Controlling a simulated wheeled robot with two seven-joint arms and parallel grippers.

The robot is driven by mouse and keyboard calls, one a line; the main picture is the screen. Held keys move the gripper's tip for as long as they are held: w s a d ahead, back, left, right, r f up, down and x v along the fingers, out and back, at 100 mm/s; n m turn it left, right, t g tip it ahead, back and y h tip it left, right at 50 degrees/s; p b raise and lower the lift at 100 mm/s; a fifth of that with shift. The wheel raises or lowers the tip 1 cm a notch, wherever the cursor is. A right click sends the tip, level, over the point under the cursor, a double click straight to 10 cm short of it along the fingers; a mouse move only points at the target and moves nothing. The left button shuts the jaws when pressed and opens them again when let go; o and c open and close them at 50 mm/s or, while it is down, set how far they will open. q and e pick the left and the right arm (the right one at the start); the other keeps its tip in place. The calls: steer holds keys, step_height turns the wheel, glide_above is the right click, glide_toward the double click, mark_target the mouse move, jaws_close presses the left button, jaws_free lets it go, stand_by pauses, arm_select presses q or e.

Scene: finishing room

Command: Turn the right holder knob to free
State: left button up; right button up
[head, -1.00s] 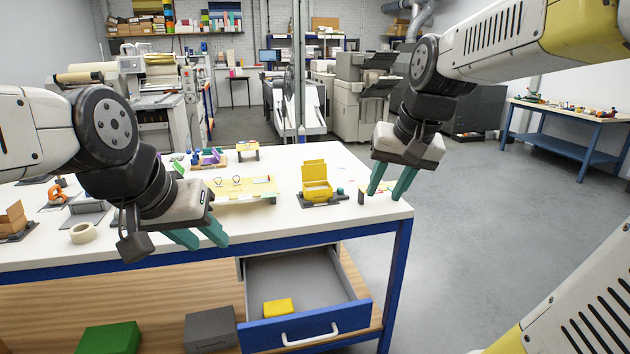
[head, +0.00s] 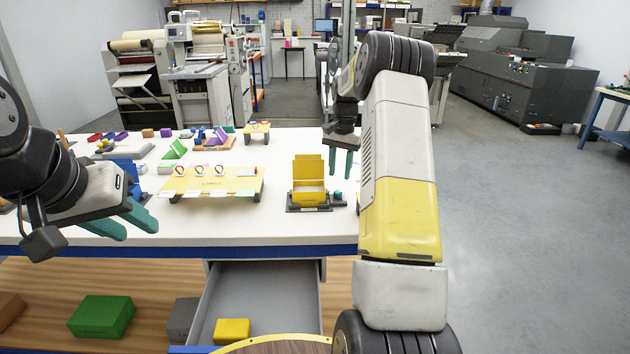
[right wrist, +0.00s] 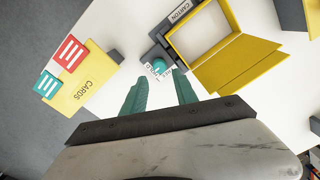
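A small teal knob (head: 338,195) sits on the dark grey holder (head: 309,208) at its right side, near the table's front edge. The holder carries an open yellow carton (head: 309,189). In the right wrist view the knob (right wrist: 159,65) has small white labels around it, too small to read surely. My right gripper (head: 341,164) is open and empty, pointing down above and near the knob. In the right wrist view its fingers (right wrist: 160,90) are apart, with the knob just beyond their tips. My left gripper (head: 140,230) is open and empty over the table's front left.
A yellow board (head: 213,182) with rings stands left of the holder. A yellow card box (right wrist: 82,92) labelled CARDS lies to the left in the right wrist view. An open drawer (head: 260,290) juts out below the table (head: 290,238).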

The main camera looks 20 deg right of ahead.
mark_target(338, 192)
step_height(338, 192, down, 7)
steer(key=shift+a+f, duration=0.1)
stand_by(0.3)
steer(key=shift+c, duration=0.4)
jaws_close()
